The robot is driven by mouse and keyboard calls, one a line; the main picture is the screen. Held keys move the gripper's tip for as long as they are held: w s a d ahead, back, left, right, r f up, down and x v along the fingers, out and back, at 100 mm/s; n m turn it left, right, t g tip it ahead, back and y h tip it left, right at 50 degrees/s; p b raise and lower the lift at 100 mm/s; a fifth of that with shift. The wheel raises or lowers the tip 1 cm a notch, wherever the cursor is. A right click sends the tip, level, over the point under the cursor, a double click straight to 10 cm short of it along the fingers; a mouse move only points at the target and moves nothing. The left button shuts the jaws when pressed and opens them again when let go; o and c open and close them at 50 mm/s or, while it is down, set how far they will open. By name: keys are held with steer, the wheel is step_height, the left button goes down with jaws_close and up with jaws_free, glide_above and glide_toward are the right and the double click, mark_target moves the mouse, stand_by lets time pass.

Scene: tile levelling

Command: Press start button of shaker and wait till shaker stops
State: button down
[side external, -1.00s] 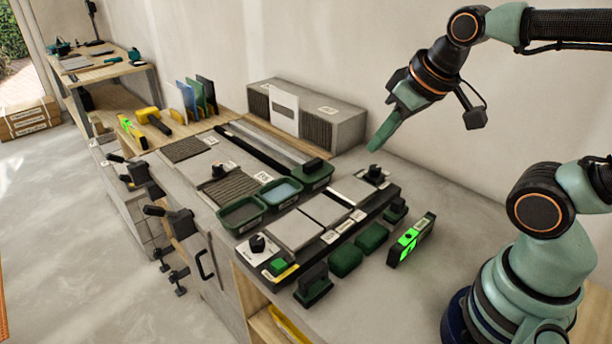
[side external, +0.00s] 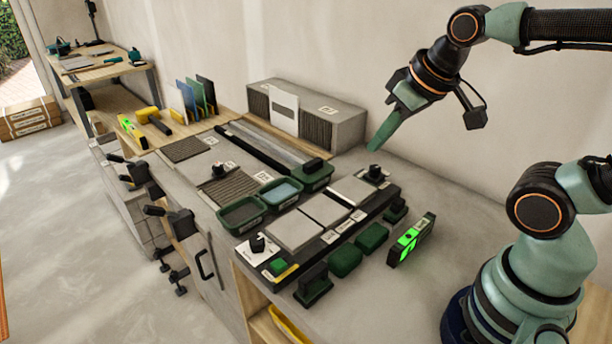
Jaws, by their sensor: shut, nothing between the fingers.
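The shaker appears to be the long low dark platform (side external: 352,232) on the bench, with grey tiles (side external: 294,229) lying on it. A green button (side external: 277,266) sits at its near left end, beside a black knob (side external: 257,243) on a white plate. Another black knob (side external: 376,173) is at the far right end. My gripper (side external: 375,147) is shut and empty, pointing down and left in the air, above and behind the platform's far end, well apart from the button. I cannot tell from the picture whether the shaker is running.
Green trays (side external: 242,214) stand left of the platform. Green blocks (side external: 345,261) and a device with a bright green screen (side external: 410,239) lie to its right. A grey slatted box (side external: 335,125) stands against the wall. Bare bench lies right of the green-screen device.

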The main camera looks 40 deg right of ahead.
stand_by(0.4)
steer(key=n+g, duration=0.6)
steer(key=n, duration=1.2)
glide_above(279, 263)
step_height(279, 263, down, 6)
steer(key=shift+f, duration=0.2)
step_height(279, 263, down, 14)
steer(key=shift+f, duration=0.1)
